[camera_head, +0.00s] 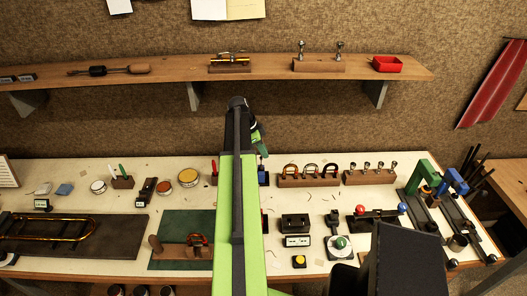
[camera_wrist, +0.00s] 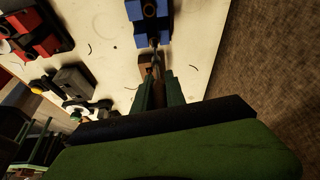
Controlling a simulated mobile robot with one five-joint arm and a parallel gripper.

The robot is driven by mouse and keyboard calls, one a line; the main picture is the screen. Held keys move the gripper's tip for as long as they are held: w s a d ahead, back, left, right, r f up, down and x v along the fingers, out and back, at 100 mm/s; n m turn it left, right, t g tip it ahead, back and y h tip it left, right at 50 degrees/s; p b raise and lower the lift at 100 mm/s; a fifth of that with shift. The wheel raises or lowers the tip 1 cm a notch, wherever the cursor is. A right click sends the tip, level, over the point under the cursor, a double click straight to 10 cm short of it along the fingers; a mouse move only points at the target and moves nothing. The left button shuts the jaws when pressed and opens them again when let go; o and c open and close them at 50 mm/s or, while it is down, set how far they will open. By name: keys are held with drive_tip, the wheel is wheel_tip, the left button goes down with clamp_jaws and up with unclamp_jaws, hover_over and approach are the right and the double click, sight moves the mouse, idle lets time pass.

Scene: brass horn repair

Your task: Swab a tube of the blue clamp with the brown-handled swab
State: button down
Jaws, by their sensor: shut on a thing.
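My gripper (camera_wrist: 158,78) is shut on the brown-handled swab (camera_wrist: 155,47), whose handle is mostly hidden between the dark green fingers. The swab points up the wrist view toward the blue clamp (camera_wrist: 142,36), a blue block with a dark round tube end (camera_wrist: 149,10). The swab's front end overlaps the near edge of the block; I cannot tell whether it is inside a tube. In the head view the blue clamp (camera_head: 263,179) shows only as a sliver beside my arm, with my gripper (camera_head: 259,141) above it. The swab is not clear there.
A red clamp (camera_wrist: 38,28) and a black block (camera_wrist: 74,79) stand left of the blue clamp in the wrist view. In the head view, wooden racks (camera_head: 309,181) stand to its right. A wall shelf (camera_head: 165,77) runs behind. My arm hides the bench's middle.

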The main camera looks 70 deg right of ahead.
wheel_tip(320, 180, up, 4)
drive_tip(key=p, duration=0.4)
drive_tip(key=shift+r, duration=0.25)
drive_tip(key=shift+s, duration=0.1)
idle(0.4)
